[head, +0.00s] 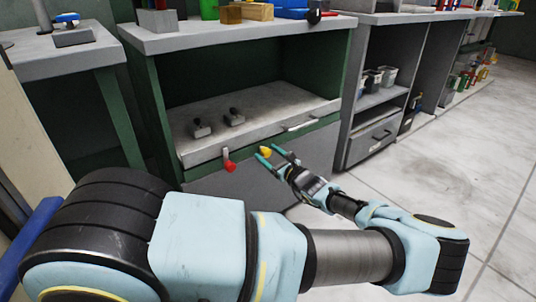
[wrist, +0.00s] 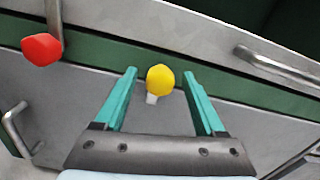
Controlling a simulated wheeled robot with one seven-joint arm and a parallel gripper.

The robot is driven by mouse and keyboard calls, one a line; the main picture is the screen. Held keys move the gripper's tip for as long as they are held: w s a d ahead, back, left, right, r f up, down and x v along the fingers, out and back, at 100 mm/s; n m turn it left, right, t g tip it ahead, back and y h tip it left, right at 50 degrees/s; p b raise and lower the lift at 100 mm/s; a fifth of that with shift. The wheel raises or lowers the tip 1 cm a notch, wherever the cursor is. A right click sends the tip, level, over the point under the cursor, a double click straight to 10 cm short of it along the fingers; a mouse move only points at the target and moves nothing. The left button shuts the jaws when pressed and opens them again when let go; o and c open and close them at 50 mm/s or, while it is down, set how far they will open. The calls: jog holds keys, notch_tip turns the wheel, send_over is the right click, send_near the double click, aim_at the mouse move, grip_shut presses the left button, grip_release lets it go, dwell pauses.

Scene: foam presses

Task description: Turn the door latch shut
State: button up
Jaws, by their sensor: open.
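A yellow knob (head: 265,151) on a short pale stem sits at the green strip of the cabinet front. In the wrist view, the yellow knob (wrist: 160,79) lies between the teal fingers of my gripper (wrist: 160,74), with a gap on each side. My gripper (head: 269,156) is open and holds nothing. A red knob (head: 229,166) hangs on a grey lever left of it; the red knob (wrist: 42,49) also shows at the upper left of the wrist view. I cannot tell which knob is the door latch.
A bar handle (head: 300,124) is on the grey front right of the yellow knob. Another handle (wrist: 16,128) shows at the wrist view's left. Two small dark-topped pieces stand on the grey shelf (head: 270,98). Open floor (head: 445,170) lies to the right.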

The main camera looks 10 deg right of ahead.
jog(key=p+v, duration=0.1)
jog(key=v, duration=0.9)
jog(key=shift+s, duration=0.2)
jog(key=shift+d, duration=0.15)
jog(key=s+a+r+n+g, duration=0.1)
jog(key=s+a+n+g, duration=0.3)
jog(key=a+n+g, duration=0.5)
jog(key=s+a+r+n+g, duration=0.2)
jog(key=s+a+n+g, duration=0.2)
jog(key=a+n+g, duration=0.55)
jog(key=s+a+r+n+t+h, duration=0.2)
jog(key=a+r+n+h, duration=0.25)
jog(key=r, duration=0.35)
jog(key=s+a+r+n+t+h, duration=0.25)
jog(key=r+n, duration=0.25)
jog(key=r, duration=0.4)
jog(key=w+p+v, duration=0.2)
jog(key=p+v, duration=1.1)
jog(key=p, duration=0.1)
jog(key=w+a+r+p+v, duration=0.1)
jog(key=w+p+v, duration=0.2)
jog(key=p+v, duration=1)
jog(key=shift+w+a+r+g+h+p, duration=0.35)
jog(key=shift+w+r+g+h, duration=0.1)
jog(key=shift+r, duration=0.1)
